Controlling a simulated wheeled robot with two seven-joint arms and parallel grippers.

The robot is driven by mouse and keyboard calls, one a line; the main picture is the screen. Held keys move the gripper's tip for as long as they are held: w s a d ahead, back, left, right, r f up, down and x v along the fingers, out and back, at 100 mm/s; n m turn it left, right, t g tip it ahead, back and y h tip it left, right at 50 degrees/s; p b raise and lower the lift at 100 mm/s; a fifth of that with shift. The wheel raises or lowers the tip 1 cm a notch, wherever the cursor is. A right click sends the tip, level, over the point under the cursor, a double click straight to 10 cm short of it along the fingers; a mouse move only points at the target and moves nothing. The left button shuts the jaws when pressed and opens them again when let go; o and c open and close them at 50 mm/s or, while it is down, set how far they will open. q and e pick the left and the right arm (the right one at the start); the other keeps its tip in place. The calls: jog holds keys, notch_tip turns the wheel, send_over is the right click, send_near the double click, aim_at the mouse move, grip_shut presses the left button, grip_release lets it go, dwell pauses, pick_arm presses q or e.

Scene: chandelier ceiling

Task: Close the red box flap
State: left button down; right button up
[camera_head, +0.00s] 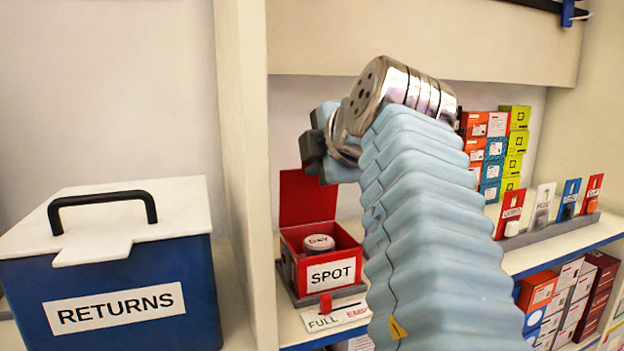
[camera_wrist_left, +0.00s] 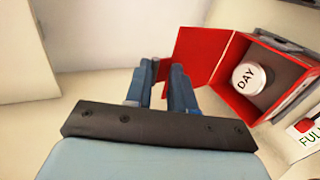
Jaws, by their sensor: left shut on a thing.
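The red box (camera_head: 322,262) labelled SPOT stands on the shelf with its top open. A round white lid marked DAY (camera_head: 319,243) shows inside; the box (camera_wrist_left: 285,110) and this lid (camera_wrist_left: 249,77) also show in the left wrist view. The red flap (camera_head: 305,198) stands up at the back of the box. In the left wrist view my left gripper (camera_wrist_left: 160,80) has its fingers around the edge of the flap (camera_wrist_left: 195,55) and is shut on it. In the head view the gripper (camera_head: 322,145) is above the flap, and the arm hides its right part. My right gripper is not in view.
A blue RETURNS bin (camera_head: 120,300) with a white lid stands left of the upright panel (camera_head: 243,150). A FULL/EMPTY slider (camera_head: 333,316) lies before the box. Stacked cartons (camera_head: 495,150) and a row of cards (camera_head: 545,212) stand to the right.

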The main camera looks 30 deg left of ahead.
pick_arm(q)
jog(key=shift+s+d+f+t+y+b, duration=0.5)
jog(key=shift+y+b, duration=0.1)
jog(key=shift+b, duration=0.55)
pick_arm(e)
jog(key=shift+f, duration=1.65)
pick_arm(q)
jog(key=shift+r, duration=0.1)
jog(key=c, duration=1)
grip_release()
